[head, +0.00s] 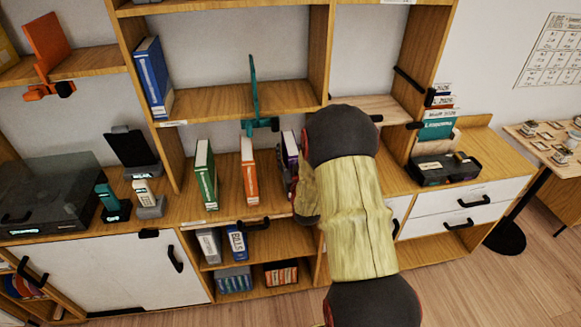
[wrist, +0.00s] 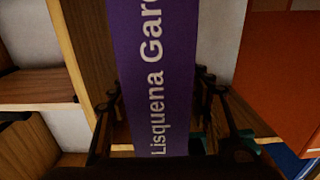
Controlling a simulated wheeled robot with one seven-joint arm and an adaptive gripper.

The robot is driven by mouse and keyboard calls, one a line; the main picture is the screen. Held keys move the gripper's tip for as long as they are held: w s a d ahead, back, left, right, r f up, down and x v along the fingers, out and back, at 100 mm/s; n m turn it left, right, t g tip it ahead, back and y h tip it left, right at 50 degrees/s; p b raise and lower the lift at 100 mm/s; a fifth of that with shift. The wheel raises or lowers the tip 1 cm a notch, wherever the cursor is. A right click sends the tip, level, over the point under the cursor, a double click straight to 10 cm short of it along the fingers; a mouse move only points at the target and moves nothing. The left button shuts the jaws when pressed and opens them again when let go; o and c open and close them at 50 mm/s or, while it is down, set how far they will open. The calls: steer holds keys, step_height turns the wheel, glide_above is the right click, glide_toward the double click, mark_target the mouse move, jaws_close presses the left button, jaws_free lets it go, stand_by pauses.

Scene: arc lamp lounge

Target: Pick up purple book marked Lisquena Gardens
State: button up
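The purple book (wrist: 152,60) fills the middle of the wrist view, with its spine facing the camera. White letters on it read "Lisquena Gar…", and the rest is cut off by the frame. My gripper (wrist: 160,95) has one dark finger on each side of the spine. It looks open, with a narrow gap visible on the right side; contact on the left is unclear. In the head view, a purple book (head: 290,148) stands on the shelf counter, partly hidden by my arm.
An orange book (head: 249,170) stands left of the purple one, and a green book (head: 206,174) farther left. A teal stand (head: 254,100) is on the shelf above. A black box (head: 446,168) sits on the counter to the right. Shelf uprights and boards surround the arm closely.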

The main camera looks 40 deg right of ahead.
jaws_close()
stand_by(0.5)
steer(key=shift+r, duration=0.1)
stand_by(0.4)
